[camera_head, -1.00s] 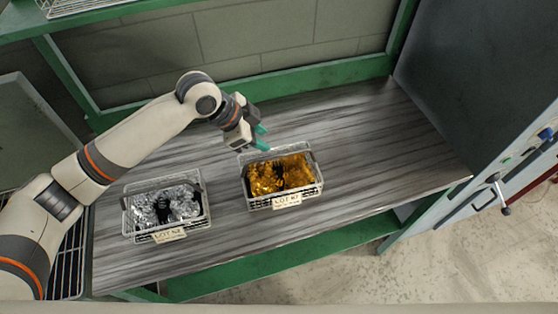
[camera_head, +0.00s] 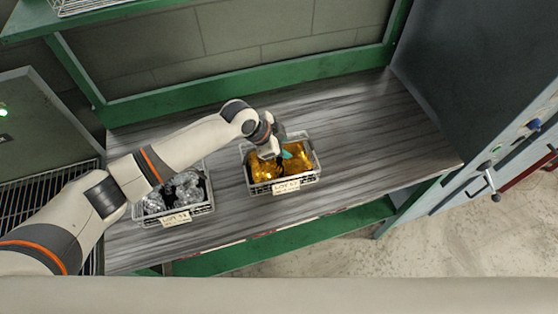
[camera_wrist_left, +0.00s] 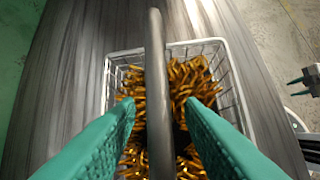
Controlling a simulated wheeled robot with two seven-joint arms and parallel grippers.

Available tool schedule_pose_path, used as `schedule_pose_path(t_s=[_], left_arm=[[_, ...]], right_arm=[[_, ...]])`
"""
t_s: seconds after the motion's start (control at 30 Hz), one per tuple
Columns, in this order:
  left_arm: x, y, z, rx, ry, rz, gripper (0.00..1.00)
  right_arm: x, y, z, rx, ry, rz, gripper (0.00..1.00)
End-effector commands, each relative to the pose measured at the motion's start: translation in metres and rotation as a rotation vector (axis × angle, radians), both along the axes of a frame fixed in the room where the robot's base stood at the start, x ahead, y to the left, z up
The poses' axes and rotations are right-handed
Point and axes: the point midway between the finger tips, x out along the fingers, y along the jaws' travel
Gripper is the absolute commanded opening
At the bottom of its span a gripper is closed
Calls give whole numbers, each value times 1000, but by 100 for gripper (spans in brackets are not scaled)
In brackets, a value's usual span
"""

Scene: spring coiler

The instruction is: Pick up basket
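The wire basket of gold-coloured springs (camera_head: 314,172) stands on the bench with a lot tag on its front. My left gripper (camera_head: 284,157) is down over this basket. In the left wrist view its teal fingers (camera_wrist_left: 160,120) are apart, with the basket's grey handle bar (camera_wrist_left: 158,60) running between them. I see a gap on both sides of the bar. The wire rim (camera_wrist_left: 238,85) and springs lie below. A second wire basket, of silver-coloured springs (camera_head: 177,190), stands to the left, partly hidden by my left arm. My right gripper (camera_wrist_left: 303,78) shows small at the right edge, its teal tips apart.
The grey streaked bench (camera_head: 380,130) is clear right of and behind the gold basket. A green frame and wall (camera_head: 250,87) stand behind. A cabinet with a lever (camera_head: 488,180) is at the right, a wire rack (camera_head: 40,190) at the left.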

Motion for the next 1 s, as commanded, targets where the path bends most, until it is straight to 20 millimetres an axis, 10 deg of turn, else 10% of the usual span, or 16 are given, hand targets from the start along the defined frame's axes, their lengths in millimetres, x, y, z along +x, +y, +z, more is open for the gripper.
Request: schedule_pose_path(t_s=[0.3,1.0], left_arm=[[0,0,0,0,0,0,0],[0,0,0,1,2,0,0]], right_arm=[[-5,0,-1,-1,9,0,36],[0,-1,0,-1,1,0,36]])
